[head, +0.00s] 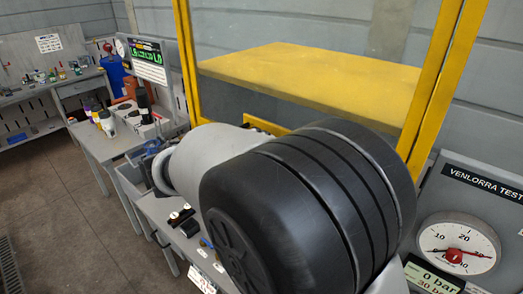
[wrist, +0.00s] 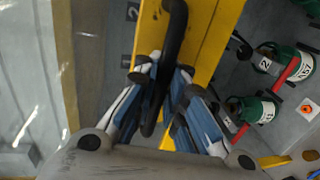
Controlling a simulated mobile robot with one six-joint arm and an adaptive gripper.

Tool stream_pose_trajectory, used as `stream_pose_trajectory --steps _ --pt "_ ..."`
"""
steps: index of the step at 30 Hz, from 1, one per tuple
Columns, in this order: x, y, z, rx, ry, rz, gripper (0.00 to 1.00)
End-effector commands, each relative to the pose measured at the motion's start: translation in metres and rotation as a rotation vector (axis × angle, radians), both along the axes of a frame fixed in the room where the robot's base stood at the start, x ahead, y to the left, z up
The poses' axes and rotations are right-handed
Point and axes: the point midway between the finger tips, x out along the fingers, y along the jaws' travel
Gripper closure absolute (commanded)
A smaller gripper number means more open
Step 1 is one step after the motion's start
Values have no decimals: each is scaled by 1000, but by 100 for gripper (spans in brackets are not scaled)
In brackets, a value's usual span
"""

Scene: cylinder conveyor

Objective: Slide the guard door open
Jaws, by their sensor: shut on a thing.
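The guard door shows in the head view as a yellow frame (head: 187,50) around a see-through pane, with a yellow panel (head: 310,80) visible through it. In the wrist view, a yellow frame member (wrist: 209,40) carries a black bar handle (wrist: 176,18). My gripper (wrist: 164,74), with blue-padded fingers, is shut on this handle, one finger on each side. In the head view my arm's dark wrist hides the gripper and the handle. I cannot tell how far the door stands open.
Green cylinders (wrist: 250,108) with numbered tags and red parts stand right of the frame in the wrist view. A test panel with a round gauge (head: 458,248) is at right in the head view. A bench (head: 112,145) with small items stands left, beside open floor (head: 60,205).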

Motion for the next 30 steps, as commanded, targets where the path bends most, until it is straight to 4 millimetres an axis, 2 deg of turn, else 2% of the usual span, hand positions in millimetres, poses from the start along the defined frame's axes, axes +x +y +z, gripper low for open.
stream_pose_trajectory --steps 4,14,15,24,30 --pt "-1 2 6 0 1 3 100" --pt "-1 2 7 0 1 3 100" --pt "-1 2 7 0 1 3 91" --pt "0 1 6 1 1 1 71" --pt "0 0 7 1 1 1 70"
